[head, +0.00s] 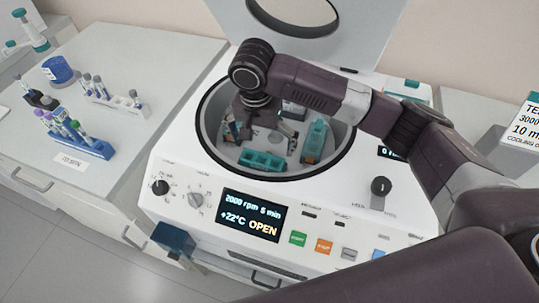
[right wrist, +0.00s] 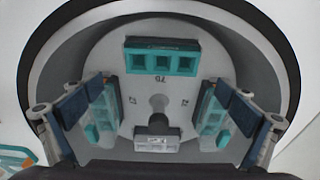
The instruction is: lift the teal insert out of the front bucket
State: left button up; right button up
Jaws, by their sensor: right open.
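The front bucket with its teal insert (head: 262,160) sits at the near side of the rotor inside the open centrifuge. The insert shows open square wells and appears at the top of the right wrist view (right wrist: 162,62). My right gripper (head: 266,127) reaches down into the bowl from above, open and empty. In the right wrist view its two dark-blue-padded fingers stand wide apart, left and right, over the rotor (right wrist: 130,105). The front insert lies beyond the fingers, apart from them. My left gripper is not in view.
Other teal inserts sit at the right (head: 315,142) and left of the bowl. A grey bucket insert (right wrist: 158,142) sits opposite the front one. The bowl rim (head: 205,140) surrounds everything. The raised lid (head: 365,28) stands behind. Tube racks (head: 85,148) stand on the left counter.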

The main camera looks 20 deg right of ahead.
aim_at(262, 159)
jog(key=f, duration=0.2)
jog(key=f+p, duration=0.1)
jog(key=f, duration=0.4)
jog(key=shift+w+f, duration=0.1)
jog(key=shift+w, duration=0.15)
jog(key=shift+f, duration=0.35)
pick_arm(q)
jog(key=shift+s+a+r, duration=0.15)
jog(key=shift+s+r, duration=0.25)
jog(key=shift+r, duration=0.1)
pick_arm(e)
jog(key=shift+c, duration=0.3)
jog(key=c, duration=0.9)
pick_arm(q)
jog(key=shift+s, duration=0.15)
pick_arm(e)
jog(key=shift+r, duration=0.1)
